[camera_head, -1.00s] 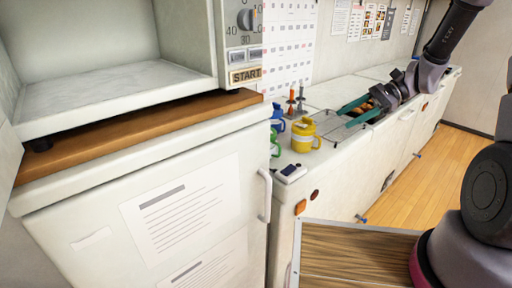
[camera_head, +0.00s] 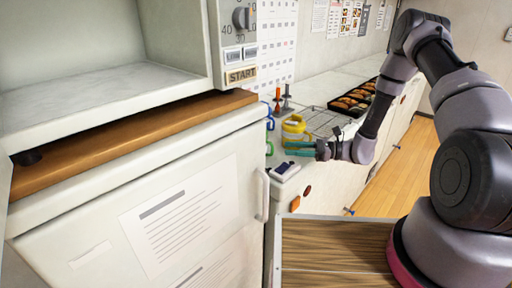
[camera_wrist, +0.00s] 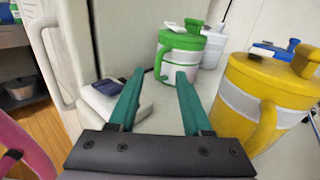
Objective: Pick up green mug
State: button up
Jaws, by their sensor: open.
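The green mug (camera_wrist: 180,52) stands upright on the counter, with a green lid, a white body band and a green handle on its left. In the wrist view it is straight ahead of my gripper (camera_wrist: 158,75), just beyond the fingertips. In the head view only a green edge of the mug (camera_head: 269,147) shows beside the oven cabinet; the rest is hidden. My gripper (camera_head: 300,148) is open, with its teal fingers apart and nothing between them. In the head view it is low over the counter, in front of the yellow mug.
A yellow mug (camera_wrist: 262,95) stands close to the right of my gripper. A white mug (camera_wrist: 214,46) and a blue mug (camera_wrist: 275,52) are behind. A small white device (camera_wrist: 100,100) lies left of the fingers. A tray of food (camera_head: 356,98) is farther along the counter.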

jog(key=a, duration=0.5)
jog(key=shift+s+a, duration=0.1)
jog(key=shift+a, duration=0.3)
jog(key=shift+c, duration=0.3)
grip_shut()
dwell(0.8)
